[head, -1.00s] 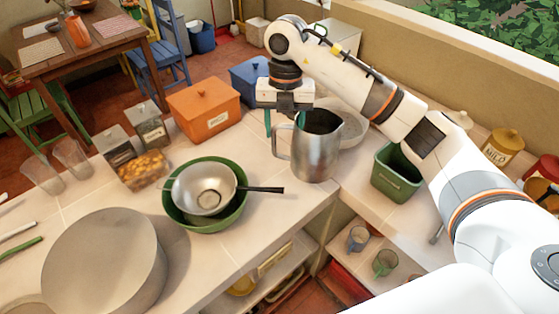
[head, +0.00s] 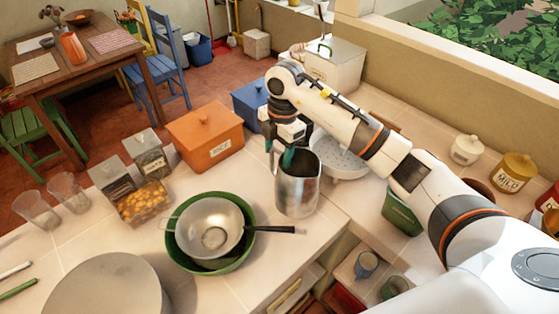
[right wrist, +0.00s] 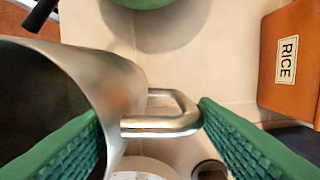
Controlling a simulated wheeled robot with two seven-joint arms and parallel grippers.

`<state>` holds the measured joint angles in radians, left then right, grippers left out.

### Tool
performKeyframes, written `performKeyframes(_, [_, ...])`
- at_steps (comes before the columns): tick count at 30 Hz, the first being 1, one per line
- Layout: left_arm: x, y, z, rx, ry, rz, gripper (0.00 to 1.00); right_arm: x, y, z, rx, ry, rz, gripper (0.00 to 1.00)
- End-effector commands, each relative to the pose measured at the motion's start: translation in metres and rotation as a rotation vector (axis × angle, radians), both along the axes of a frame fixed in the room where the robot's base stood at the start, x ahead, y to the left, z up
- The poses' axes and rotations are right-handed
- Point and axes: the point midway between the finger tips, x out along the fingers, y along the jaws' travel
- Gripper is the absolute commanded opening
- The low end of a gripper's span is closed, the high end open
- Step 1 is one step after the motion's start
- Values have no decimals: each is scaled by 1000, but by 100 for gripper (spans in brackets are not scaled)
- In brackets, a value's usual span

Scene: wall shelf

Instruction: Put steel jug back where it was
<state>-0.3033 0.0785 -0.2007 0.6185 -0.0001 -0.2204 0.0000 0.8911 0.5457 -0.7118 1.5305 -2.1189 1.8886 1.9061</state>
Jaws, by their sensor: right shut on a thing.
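The steel jug (head: 298,190) is upright over the counter at the inner corner, right of the green bowl. In the right wrist view its wide mouth and wall (right wrist: 115,85) fill the left side, and its handle (right wrist: 165,123) lies between the fingers. My right gripper (head: 287,155) is shut on the jug at its handle; its green fingers also show in the right wrist view (right wrist: 150,115). I cannot tell whether the jug's base touches the counter. My left gripper is not in view.
A green bowl (head: 182,250) with a steel sieve (head: 212,228) stands left of the jug. An orange rice box (head: 205,140) and blue box (head: 248,103) are behind. A white colander (head: 345,165) is close behind right. A green bin (head: 398,215) stands right.

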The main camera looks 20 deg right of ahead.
Motion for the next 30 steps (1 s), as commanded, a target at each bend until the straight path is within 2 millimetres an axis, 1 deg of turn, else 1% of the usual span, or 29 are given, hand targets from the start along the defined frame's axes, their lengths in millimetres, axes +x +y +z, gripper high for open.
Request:
performKeyframes(2, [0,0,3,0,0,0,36,0,0,-3,2,-2,0,0])
performKeyframes(10, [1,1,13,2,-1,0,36,0,0,-34,0,0,-1,0])
performKeyframes(20, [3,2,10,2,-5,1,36,0,0,-39,0,-3,1,0])
performKeyframes(21, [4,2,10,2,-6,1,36,0,0,-41,-1,-1,1,55])
performKeyframes(23, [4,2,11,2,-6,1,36,0,0,-40,-1,-1,1,65])
performKeyframes(24, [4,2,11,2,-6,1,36,0,0,-40,-1,-1,1,72])
performKeyframes(25, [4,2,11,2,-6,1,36,0,0,-40,-1,-1,1,76])
performKeyframes(30, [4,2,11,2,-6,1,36,0,0,-40,-1,-1,1,76])
